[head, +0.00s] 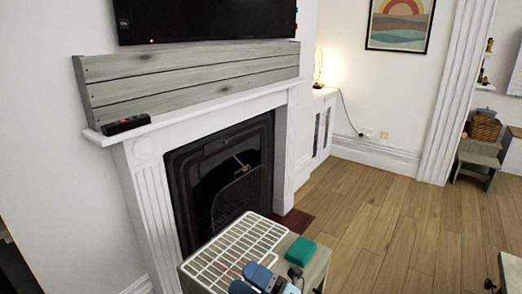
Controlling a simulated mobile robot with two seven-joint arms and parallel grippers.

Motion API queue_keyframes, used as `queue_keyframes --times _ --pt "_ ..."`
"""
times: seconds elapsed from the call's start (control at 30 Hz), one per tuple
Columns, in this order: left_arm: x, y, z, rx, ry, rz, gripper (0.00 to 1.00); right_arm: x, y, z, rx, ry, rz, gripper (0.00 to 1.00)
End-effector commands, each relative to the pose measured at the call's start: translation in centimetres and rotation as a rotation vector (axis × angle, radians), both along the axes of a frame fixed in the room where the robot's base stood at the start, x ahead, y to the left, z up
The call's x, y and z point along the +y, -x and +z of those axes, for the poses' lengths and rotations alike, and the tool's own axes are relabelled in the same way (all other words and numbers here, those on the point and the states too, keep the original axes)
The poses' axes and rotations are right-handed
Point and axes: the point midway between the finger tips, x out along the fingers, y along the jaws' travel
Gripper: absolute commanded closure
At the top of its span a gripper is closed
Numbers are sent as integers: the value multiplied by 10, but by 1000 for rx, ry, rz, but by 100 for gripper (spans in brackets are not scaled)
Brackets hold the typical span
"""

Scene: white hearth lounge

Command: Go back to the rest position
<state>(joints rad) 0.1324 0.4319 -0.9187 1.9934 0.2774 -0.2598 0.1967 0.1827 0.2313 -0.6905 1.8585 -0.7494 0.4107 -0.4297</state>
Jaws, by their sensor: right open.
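No held object shows in the head view. My right gripper (304,281) shows only in part at the bottom edge, as dark tips in front of the small table. It is open and nothing shows between its fingers. Most of the arm behind it is cut off by the frame. My left gripper cannot be made out.
A small table (206,282) with a white wire rack (238,246), a green box (300,250) and blue items (257,274) stands close by the fireplace (230,180). A black object (126,125) lies on the mantel. The wooden floor (390,225) at right is mostly clear.

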Motion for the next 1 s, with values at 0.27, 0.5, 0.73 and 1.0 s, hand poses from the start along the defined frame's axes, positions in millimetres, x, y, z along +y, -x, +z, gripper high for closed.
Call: queue_keyframes --times 0.27,0.5,0.73,1.0 --pt "63 17 -32 109 -44 287 9 -103 18 -96 837 -392 -305 22" --pt "132 46 -74 216 -162 485 9 -167 76 -177 1365 -634 -496 22" --pt "189 83 -106 308 -279 615 9 -204 140 -226 1712 -796 -629 22" --pt "201 89 -67 322 -312 635 9 -211 151 -189 1763 -815 -658 22"
